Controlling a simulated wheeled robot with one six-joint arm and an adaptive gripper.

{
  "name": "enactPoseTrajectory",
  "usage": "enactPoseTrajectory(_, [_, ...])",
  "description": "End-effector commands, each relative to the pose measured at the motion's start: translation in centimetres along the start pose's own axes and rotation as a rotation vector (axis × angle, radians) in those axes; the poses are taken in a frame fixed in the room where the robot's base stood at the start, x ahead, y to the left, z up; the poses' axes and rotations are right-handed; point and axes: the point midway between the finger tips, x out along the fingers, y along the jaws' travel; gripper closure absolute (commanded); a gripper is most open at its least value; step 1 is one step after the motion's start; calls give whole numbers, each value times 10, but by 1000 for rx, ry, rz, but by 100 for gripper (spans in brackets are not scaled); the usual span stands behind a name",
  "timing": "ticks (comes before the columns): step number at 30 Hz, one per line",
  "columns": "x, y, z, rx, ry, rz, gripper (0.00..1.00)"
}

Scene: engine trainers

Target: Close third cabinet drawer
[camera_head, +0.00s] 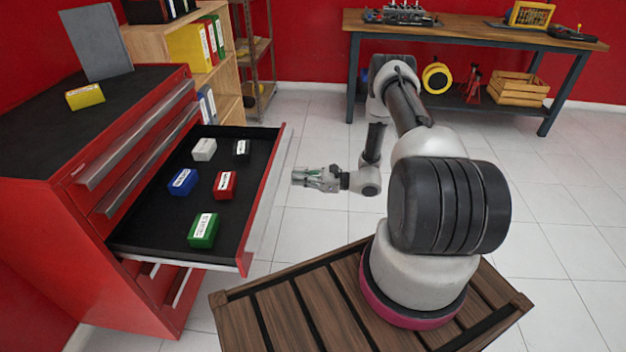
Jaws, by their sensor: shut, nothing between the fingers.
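A red tool cabinet (38,230) with a black top stands at the left. Its third drawer (212,252) from the top is pulled far out toward the right. Several small boxes lie on its black floor: white (204,149), black (242,148), blue (182,182), red (225,185) and green (203,230). The two drawers above it are shut. My gripper (298,176) is shut and empty. It points left, just right of the drawer's front edge, and seems apart from it; the exact gap is hard to tell.
A yellow box (85,96) and a grey panel (97,42) are on the cabinet top. A wooden shelf (160,45) with binders stands behind. A workbench (470,32) is at the back right. The tiled floor right of the drawer is clear.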

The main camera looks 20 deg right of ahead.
Motion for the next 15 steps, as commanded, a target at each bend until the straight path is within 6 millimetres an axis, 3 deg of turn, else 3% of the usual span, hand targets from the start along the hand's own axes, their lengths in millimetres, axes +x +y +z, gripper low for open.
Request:
enactPoseTrajectory(6, [38, 1, 0, -1, 0, 3, 100])
enactPoseTrajectory(15, [56, 0, 0, -1, 0, 1, 100])
